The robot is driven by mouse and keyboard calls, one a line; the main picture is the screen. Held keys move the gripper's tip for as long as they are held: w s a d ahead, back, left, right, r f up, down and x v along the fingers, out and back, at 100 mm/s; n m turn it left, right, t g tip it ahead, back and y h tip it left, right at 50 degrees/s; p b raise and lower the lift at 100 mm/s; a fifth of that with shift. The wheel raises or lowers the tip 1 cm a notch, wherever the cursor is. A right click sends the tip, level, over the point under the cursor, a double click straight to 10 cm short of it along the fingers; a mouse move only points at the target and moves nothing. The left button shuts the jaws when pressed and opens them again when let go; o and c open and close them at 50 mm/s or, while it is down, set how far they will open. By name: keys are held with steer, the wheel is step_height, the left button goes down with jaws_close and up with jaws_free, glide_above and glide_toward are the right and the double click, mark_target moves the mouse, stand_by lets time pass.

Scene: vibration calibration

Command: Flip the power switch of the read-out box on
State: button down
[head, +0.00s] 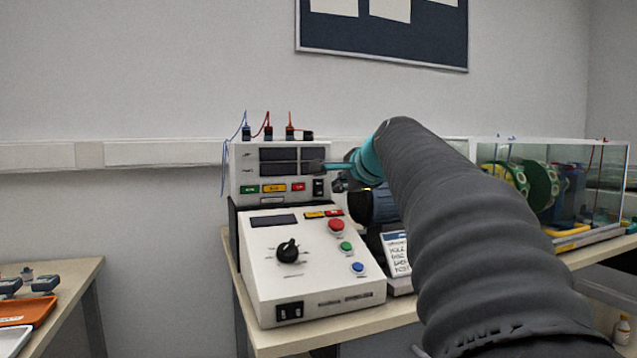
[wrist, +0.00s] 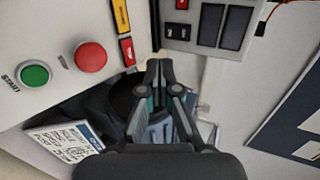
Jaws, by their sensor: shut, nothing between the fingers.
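The read-out box (head: 237,160) is a pale box with dark displays, standing behind and above the sloped control box. Its power switch (head: 318,187) is a small black rocker at the lower right of the front. In the wrist view the switch (wrist: 177,31) shows near the top, beyond my fingertips; I cannot tell its position. My gripper (head: 322,167) is shut and empty, in front of the right side of the read-out box, a little above the switch. In the wrist view my gripper (wrist: 160,66) has its fingers together, apart from the switch in the picture.
The sloped control box (head: 270,233) with a black knob (head: 288,250), red button (head: 336,226) and green and blue buttons stands below. A written card (head: 396,254) and a dark blue cylindrical device (head: 384,205) are at its right. Thin cables rise from the read-out box's top.

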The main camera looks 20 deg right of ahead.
mark_target(319, 195)
steer(key=x, duration=0.8)
steer(key=shift+w+r+p, duration=0.25)
steer(key=shift+w+p, duration=0.1)
steer(key=shift+w, duration=0.75)
steer(key=shift+f, duration=0.1)
